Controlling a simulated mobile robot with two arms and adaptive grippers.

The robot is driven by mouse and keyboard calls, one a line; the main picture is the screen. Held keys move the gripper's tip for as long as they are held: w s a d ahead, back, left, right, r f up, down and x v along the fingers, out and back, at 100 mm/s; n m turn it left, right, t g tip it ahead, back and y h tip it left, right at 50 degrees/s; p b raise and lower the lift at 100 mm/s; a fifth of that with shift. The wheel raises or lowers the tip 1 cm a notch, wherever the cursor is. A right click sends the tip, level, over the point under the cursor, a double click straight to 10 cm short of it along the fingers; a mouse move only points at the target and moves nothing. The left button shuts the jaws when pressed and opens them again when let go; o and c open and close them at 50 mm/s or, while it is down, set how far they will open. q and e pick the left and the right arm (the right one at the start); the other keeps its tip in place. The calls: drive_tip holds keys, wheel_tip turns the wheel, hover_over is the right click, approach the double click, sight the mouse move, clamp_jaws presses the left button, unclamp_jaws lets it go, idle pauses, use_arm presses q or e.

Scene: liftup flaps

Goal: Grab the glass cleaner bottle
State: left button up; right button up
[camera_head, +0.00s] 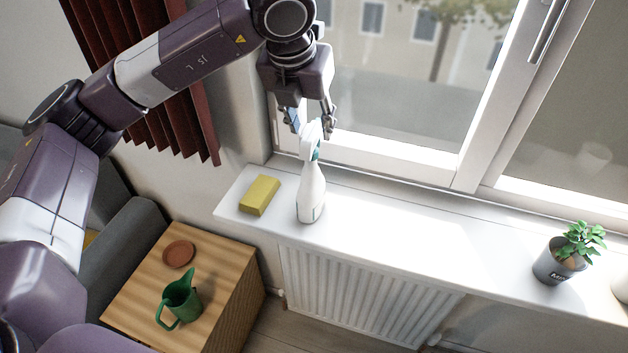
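The glass cleaner bottle (312,193) is white with a spray head and a little green near its top. It stands upright on the white windowsill (400,232), next to a yellow sponge (260,195). My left gripper (312,126) points down at the top of the bottle, with its fingers apart. The spray head shows just below and between the fingertips. I cannot tell whether the fingers touch it. My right gripper is not in view.
A potted plant (563,262) stands at the sill's right. The window frame (400,158) rises behind the sill, and a radiator (350,295) is below. A wooden side table (226,262) at lower left holds a green pitcher (183,300) and a brown saucer (178,253). The middle sill is clear.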

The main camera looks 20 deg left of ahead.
sight(310, 134)
use_arm(q)
drive_tip(key=x, duration=0.1)
drive_tip(key=p+x, duration=0.2)
drive_tip(key=x, duration=0.1)
drive_tip(key=shift+a+f, duration=0.1)
drive_tip(key=shift+a, duration=0.3)
drive_tip(key=shift+w+f, duration=0.25)
drive_tip(key=shift+f, duration=0.2)
clamp_jaws()
drive_tip(key=shift+w+r, duration=0.1)
